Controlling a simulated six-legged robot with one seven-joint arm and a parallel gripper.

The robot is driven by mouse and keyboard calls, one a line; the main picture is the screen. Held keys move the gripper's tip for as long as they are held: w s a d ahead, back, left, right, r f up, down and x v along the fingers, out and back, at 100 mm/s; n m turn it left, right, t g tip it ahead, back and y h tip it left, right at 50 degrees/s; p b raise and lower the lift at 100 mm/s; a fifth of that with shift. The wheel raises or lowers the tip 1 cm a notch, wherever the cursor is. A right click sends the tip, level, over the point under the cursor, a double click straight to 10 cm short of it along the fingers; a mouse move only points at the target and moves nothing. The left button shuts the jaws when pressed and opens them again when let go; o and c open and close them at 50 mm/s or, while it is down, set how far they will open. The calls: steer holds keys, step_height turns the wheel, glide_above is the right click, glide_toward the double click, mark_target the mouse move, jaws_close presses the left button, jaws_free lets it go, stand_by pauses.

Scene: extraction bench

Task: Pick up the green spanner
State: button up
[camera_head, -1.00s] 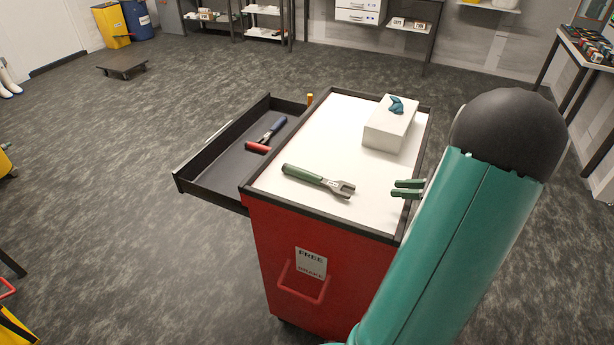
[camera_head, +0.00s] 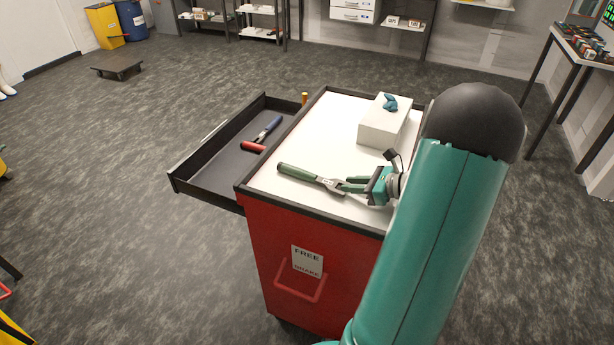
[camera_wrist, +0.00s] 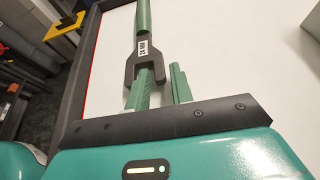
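The green spanner (camera_head: 299,173) lies flat on the white top of the red cart, its grey forked jaw pointing right towards my gripper. My gripper (camera_head: 349,184) is just right of the jaw, low over the top, with its two green fingers apart. In the wrist view the spanner (camera_wrist: 143,50) runs up from the fingers, its labelled grey fork nearest. One finger of my gripper (camera_wrist: 164,78) lines up with the gap between the fork's prongs; the other is to the right of the fork. I cannot tell whether they touch.
The red cart (camera_head: 262,235) has a dark raised rim. A white box (camera_head: 383,125) with a blue object (camera_head: 390,102) on it stands at the back right. An open drawer (camera_head: 207,172) on the left holds a blue-and-red tool (camera_head: 266,132). The top behind the spanner is clear.

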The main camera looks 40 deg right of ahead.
steer(key=shift+w+a+f, duration=0.1)
steer(key=shift+w+f, duration=0.05)
steer(key=shift+w, duration=0.15)
jaws_close()
